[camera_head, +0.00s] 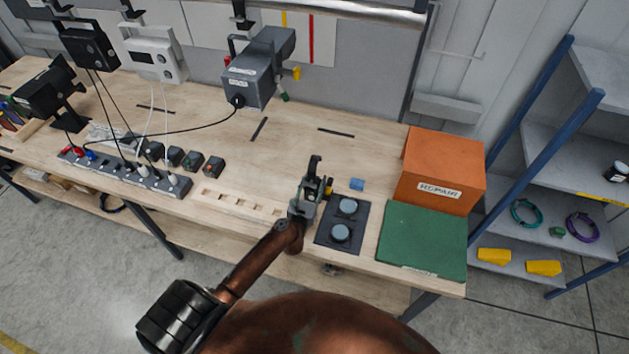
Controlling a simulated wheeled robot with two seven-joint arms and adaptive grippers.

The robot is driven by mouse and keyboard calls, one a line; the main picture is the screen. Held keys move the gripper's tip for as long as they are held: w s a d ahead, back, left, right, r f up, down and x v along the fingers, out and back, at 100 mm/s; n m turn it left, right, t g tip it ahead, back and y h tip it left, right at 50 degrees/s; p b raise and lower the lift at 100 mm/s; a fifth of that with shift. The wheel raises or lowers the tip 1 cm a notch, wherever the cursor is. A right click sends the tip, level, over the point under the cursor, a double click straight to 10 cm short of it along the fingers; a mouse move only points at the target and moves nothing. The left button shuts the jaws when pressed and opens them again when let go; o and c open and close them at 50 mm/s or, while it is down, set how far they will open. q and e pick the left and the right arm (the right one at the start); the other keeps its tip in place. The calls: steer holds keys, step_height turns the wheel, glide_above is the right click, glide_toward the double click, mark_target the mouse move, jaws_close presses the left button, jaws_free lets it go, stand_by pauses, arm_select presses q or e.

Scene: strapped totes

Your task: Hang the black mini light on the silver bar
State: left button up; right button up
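The silver bar (345,12) runs along the top of the back panel. My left gripper (315,178) is over the front of the workbench, beside a dark panel with two round buttons. A slim black upright part shows at its tip, with a small yellow part beside it. I cannot tell whether these belong to something held, or whether the fingers are open or shut. I cannot make out the black mini light for certain. A black box (90,48) hangs at the upper left, and a black device on a stand (45,95) is at the far left. My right gripper is not in view.
A grey device (258,68) hangs in front of the panel. A power strip (125,173) with cables lies at the left. The button panel (324,236), green board (422,240) and orange REPAIR box (440,165) are at the right. The bench middle is mostly clear.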

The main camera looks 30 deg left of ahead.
arm_select(q)
steer(key=shift+r, duration=0.2)
steer(key=b+v, duration=0.1)
steer(key=v, duration=1)
steer(key=shift+f, duration=0.2)
steer(key=shift+s+r, duration=0.1)
steer(key=shift+s, duration=0.4)
